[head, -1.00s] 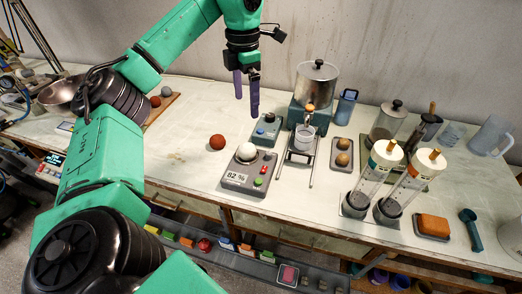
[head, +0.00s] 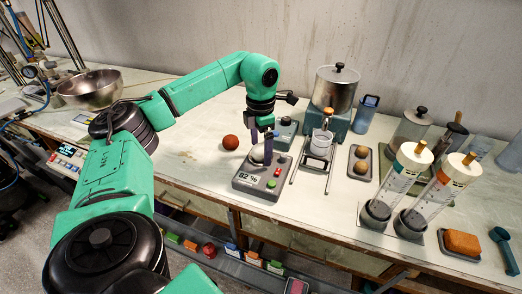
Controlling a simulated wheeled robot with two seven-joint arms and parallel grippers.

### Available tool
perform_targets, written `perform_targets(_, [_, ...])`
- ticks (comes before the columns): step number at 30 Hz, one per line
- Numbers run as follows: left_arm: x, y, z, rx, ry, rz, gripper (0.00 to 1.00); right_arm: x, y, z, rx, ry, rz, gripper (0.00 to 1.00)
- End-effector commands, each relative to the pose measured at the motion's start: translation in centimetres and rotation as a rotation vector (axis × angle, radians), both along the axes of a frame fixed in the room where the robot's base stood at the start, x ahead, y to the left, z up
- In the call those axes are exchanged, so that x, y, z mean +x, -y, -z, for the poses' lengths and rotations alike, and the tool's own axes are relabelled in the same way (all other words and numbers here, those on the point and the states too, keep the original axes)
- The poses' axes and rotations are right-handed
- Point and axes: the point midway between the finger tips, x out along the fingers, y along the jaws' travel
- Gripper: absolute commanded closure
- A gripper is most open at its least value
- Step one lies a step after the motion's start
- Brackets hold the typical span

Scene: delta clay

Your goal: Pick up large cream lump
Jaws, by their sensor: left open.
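The large cream lump (head: 257,155) sits on top of a grey device (head: 250,184) whose display reads 82 %. It is partly hidden by my left gripper. My left gripper (head: 261,147) points down at the lump from above, with its purple fingers open. One finger is at the lump's near right side and the other is behind it. I cannot tell whether the fingers touch it. My right gripper is out of view.
A red-brown ball (head: 230,142) lies left of the device. A small grey-green box (head: 286,131) is close behind it. A metal stand with a beaker (head: 321,143) is to the right. Two clear cylinders (head: 396,183) stand further right. The table's front edge is close.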

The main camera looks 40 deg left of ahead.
Motion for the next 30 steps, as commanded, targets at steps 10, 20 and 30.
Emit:
perform_targets(10, [0.0,0.0,0.0,0.0,0.0,0.001,0.77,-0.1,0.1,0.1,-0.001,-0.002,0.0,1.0])
perform_targets(20, [0.1,0.0,-0.3,-0.001,0.002,0.001,1.0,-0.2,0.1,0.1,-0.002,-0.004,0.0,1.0])
perform_targets(30, [0.2,0.1,-7.4,-0.003,0.01,0.002,1.0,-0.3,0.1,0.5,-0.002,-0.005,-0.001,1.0])
